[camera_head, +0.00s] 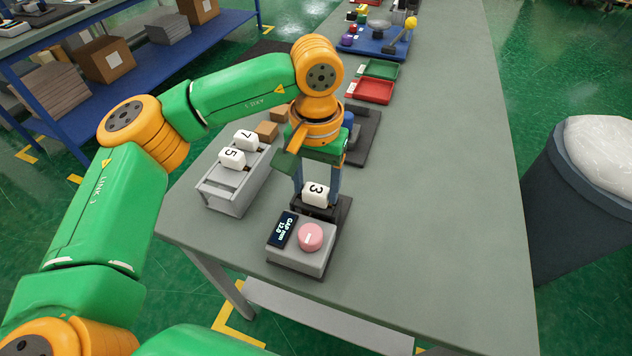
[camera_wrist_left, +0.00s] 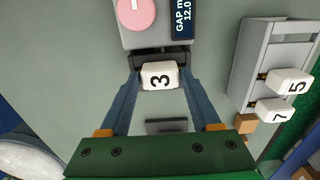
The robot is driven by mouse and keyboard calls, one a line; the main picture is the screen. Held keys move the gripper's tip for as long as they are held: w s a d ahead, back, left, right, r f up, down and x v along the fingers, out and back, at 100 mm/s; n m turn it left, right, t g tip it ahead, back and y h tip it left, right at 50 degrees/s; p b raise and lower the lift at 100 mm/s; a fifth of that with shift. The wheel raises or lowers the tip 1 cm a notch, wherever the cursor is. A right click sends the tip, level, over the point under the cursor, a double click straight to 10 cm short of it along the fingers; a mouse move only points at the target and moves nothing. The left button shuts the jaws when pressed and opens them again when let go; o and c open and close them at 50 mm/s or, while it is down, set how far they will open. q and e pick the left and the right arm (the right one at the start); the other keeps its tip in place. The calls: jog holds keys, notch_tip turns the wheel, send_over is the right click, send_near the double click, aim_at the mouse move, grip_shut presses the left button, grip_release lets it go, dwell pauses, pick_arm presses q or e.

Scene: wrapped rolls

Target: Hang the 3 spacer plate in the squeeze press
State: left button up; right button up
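The 3 spacer plate (camera_head: 316,194) shows a white block top marked 3. It is at the dark jaws of the squeeze press (camera_head: 287,258), a grey box with a pink knob and a gap display reading 12.0. My left gripper (camera_head: 315,190) points down with its two blue fingers on either side of the white block, seemingly closed on it. In the left wrist view the plate (camera_wrist_left: 160,76) lies between the fingertips, against the dark jaw. The plate's lower part is hidden, so I cannot tell how it is seated. My right gripper is not in view.
A grey rack (camera_head: 236,190) left of the press holds plates marked 7 (camera_head: 246,140) and 5 (camera_head: 231,158). Small brown blocks (camera_head: 267,131) stand behind it. Red (camera_head: 370,91) and green trays lie farther back. The table's right side is clear. A bin (camera_head: 585,190) stands beyond it.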

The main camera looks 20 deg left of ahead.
pick_arm(q)
jog(key=o, duration=0.3)
notch_tip(320, 180, up, 7)
jog(key=shift+r, duration=0.1)
dwell(0.4)
